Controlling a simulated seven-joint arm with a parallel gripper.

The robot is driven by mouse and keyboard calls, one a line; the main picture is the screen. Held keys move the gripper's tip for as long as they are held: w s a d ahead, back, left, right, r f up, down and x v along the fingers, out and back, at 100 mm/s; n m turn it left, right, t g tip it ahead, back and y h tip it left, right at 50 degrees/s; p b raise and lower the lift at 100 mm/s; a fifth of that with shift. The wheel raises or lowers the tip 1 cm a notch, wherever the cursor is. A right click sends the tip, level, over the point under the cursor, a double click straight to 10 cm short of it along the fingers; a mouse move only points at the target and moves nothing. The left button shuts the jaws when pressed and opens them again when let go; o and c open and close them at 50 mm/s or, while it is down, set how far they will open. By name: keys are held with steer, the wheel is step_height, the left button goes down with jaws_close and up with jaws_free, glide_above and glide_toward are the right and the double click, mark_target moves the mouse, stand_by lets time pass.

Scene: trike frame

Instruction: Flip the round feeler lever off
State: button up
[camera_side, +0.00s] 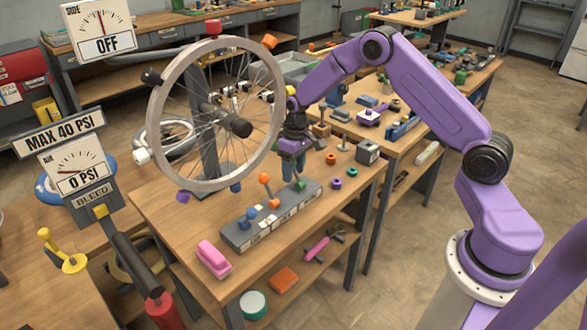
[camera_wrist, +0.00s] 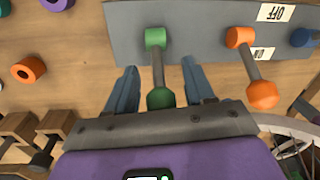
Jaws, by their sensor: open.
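A grey lever box (camera_side: 240,236) on the bench carries a green lever (camera_side: 300,185), an orange lever (camera_side: 264,179) and a blue lever (camera_side: 246,222). White labels are on it; in the wrist view OFF reads upside down beside the orange lever (camera_wrist: 262,95). I cannot read which lever is the round feeler. My gripper (camera_side: 293,170) is low over the green end of the box. In the wrist view my gripper (camera_wrist: 159,72) is open, its blue fingers on either side of the green lever (camera_wrist: 160,98), with gaps showing. The blue lever (camera_wrist: 303,38) is at the right edge.
A spoked wheel (camera_side: 165,130) stands close to the left of my gripper. A dial marked SIDE (camera_side: 102,28) reads OFF; an air gauge (camera_side: 80,175) reads 0 PSI. A pink block (camera_side: 213,259) and small coloured rings (camera_side: 337,184) lie on the bench.

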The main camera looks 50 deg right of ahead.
jaws_close()
